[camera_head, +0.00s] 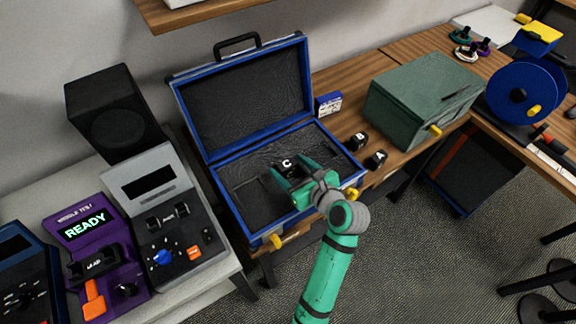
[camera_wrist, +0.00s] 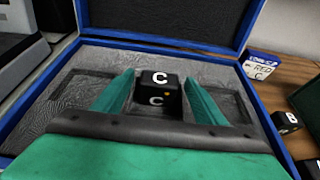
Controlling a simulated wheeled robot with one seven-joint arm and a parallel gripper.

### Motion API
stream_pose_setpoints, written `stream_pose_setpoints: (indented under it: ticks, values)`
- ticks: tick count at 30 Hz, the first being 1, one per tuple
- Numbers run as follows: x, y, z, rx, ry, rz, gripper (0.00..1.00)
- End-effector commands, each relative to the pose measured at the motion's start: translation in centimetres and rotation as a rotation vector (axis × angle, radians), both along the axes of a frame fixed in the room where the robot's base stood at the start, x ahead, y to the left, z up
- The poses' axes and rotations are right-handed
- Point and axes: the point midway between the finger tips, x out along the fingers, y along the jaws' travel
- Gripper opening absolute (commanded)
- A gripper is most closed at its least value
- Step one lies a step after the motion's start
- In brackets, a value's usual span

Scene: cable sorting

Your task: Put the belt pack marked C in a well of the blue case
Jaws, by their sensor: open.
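The belt pack marked C (camera_head: 286,163) is a small black block with a white letter, inside the open blue case (camera_head: 240,95). In the wrist view, belt pack C (camera_wrist: 158,80) stands upright between the two green fingers of my gripper (camera_wrist: 160,86). The fingers are spread, with a visible gap on each side of it. Dark rectangular wells show in the grey foam to its left and right. The foot of the pack is partly hidden, so I cannot tell whether it sits down in a well. In the head view my gripper (camera_head: 290,170) reaches into the case over its front edge.
Belt packs B (camera_head: 357,140) and A (camera_head: 376,159) stand on the wooden bench right of the case. A blue and white card box (camera_head: 328,104) stands by the case's right side. A green metal box (camera_head: 424,95) is farther right. The raised lid stands behind my gripper.

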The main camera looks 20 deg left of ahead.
Motion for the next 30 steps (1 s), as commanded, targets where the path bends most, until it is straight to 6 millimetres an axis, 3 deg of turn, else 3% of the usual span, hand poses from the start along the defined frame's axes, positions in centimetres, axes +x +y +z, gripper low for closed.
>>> stream_pose_setpoints:
  ticks: [15, 30]
  values:
    - [-5.3, -6.8, 3.6, 0.0, -0.001, -0.002, 0.65]
    - [-6.1, -7.8, 4.1, -0.001, -0.001, 0.0, 0.65]
